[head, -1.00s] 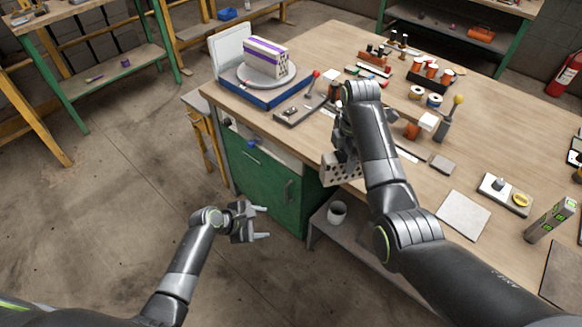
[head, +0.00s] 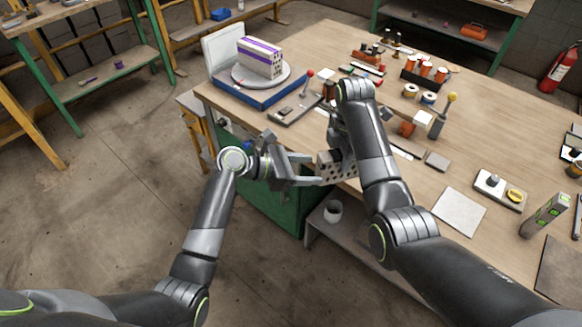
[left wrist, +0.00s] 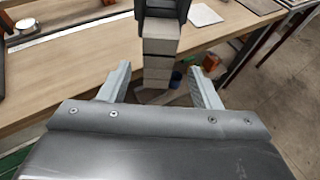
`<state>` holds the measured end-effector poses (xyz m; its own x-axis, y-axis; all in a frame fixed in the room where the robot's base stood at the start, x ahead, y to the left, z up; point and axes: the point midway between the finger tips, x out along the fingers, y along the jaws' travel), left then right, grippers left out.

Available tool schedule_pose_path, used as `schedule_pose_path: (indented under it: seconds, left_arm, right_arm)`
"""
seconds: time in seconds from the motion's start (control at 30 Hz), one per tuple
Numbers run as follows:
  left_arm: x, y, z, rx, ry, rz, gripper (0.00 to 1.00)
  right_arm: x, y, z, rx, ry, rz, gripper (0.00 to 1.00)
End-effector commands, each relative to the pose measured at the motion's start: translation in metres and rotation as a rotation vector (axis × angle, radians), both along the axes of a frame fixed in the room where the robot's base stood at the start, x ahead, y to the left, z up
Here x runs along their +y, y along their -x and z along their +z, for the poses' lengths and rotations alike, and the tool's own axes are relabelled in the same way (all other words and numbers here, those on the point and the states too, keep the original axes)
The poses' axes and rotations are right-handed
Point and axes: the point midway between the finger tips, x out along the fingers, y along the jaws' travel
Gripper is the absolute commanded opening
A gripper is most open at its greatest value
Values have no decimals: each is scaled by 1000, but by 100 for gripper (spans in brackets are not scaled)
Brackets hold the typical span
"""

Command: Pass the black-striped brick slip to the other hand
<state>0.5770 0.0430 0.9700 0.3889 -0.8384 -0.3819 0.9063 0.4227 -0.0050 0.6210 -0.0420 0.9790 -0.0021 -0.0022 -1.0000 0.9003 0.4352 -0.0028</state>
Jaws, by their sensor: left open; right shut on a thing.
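In the left wrist view the slip (left wrist: 160,48) shows a pale face crossed by thin dark lines, hanging from the right gripper at the top. My left gripper (head: 317,170) is open, its fingertips at the slip's left end. In the left wrist view its fingers (left wrist: 160,72) stand on either side of the slip's lower part, with gaps showing.
A purple-striped hollow brick (head: 261,57) stands on a round turntable (head: 262,80) over a blue base at the bench's back left.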

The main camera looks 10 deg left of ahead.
Motion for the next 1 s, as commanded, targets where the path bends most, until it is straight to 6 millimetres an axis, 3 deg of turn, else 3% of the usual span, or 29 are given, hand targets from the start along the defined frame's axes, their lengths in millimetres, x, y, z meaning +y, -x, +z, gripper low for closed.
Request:
schedule_pose_path:
  seconds: [0.1,0.3,0.8,1.0]
  left_arm:
    - [-21,-9,-8,2,3,-1,57]
    - [-44,-20,-20,0,0,-1,57]
    - [-56,-26,-25,-2,-2,0,57]
    - [-55,-26,-25,-2,-2,0,32]
  right_arm:
    - [0,0,1,-1,0,0,0]
    - [0,0,1,-1,0,0,0]
    - [0,0,1,-1,0,0,0]
    - [0,0,1,-1,0,0,0]
